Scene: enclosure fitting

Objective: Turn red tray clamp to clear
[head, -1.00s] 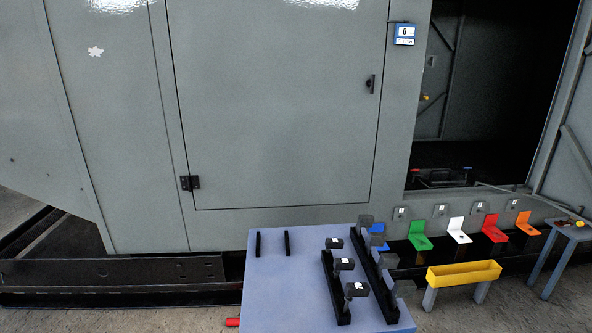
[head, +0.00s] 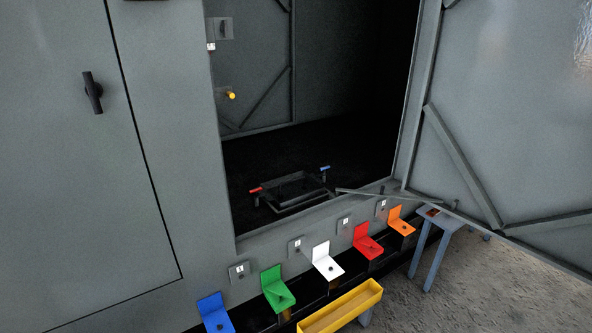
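A red tray clamp (head: 255,190) sits at the left side of a dark tray (head: 292,188) on the floor inside the open enclosure. The clamp looks like a small red handle on a short dark post, and its tip lies at or near the tray's left edge; I cannot tell if it overlaps the rim. A blue clamp (head: 325,168) stands at the tray's far right corner. My gripper is not in view.
An open door (head: 520,120) hangs at the right of the opening. Blue, green (head: 277,288), white (head: 326,261), red (head: 366,242) and orange brackets line the sill below. A yellow bin (head: 342,308) and a small blue table (head: 440,222) stand in front. A thin bar (head: 375,194) crosses the opening's lower right.

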